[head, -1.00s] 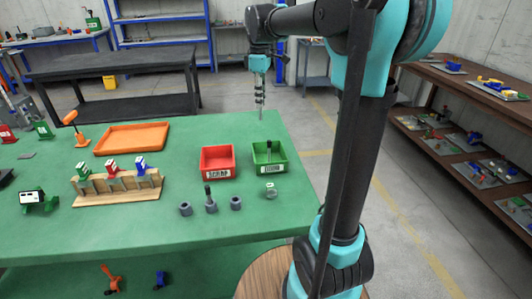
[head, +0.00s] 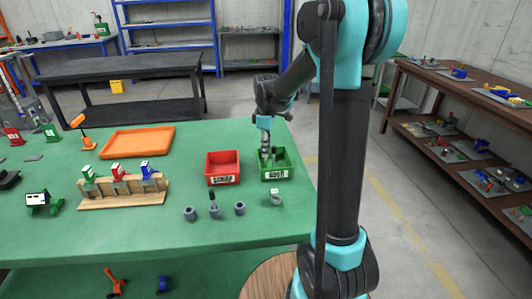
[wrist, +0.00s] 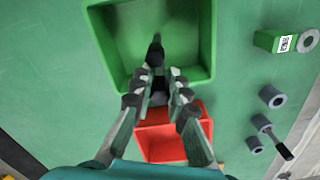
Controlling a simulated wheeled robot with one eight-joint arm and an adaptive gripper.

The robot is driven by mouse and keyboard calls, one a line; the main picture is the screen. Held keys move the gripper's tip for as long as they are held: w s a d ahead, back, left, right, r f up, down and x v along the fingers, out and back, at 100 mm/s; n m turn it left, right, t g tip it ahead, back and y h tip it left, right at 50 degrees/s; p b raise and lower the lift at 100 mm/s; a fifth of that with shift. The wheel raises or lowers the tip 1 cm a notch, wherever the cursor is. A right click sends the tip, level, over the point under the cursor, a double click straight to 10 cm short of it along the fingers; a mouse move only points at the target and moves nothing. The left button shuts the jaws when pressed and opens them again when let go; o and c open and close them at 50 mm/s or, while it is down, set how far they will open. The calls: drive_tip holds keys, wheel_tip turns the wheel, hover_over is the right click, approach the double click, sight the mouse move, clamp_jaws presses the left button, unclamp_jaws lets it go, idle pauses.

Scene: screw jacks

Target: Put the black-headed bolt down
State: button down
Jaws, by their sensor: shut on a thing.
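My gripper (head: 265,152) is low over the left part of the green bin (head: 277,175), pointing down. In the wrist view its fingers (wrist: 158,80) are closed around the black-headed bolt (wrist: 158,88), mostly hidden between them. A dark bolt-like shape (wrist: 155,50) shows just beyond the fingertips, over the green bin's floor (wrist: 120,35). In the head view a dark upright piece (head: 273,157) shows in the bin beside the fingers. I cannot tell whether the held bolt touches the bin floor.
A red bin (head: 222,180) stands close to the left of the green one. A wooden rack (head: 125,196) and orange tray (head: 138,141) lie left.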

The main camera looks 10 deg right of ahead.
drive_tip(key=shift+f, duration=0.75)
drive_tip(key=shift+f, duration=0.1)
drive_tip(key=c, duration=1.5)
unclamp_jaws()
wheel_tip(320, 180, up, 12)
drive_tip(key=shift+r, duration=0.15)
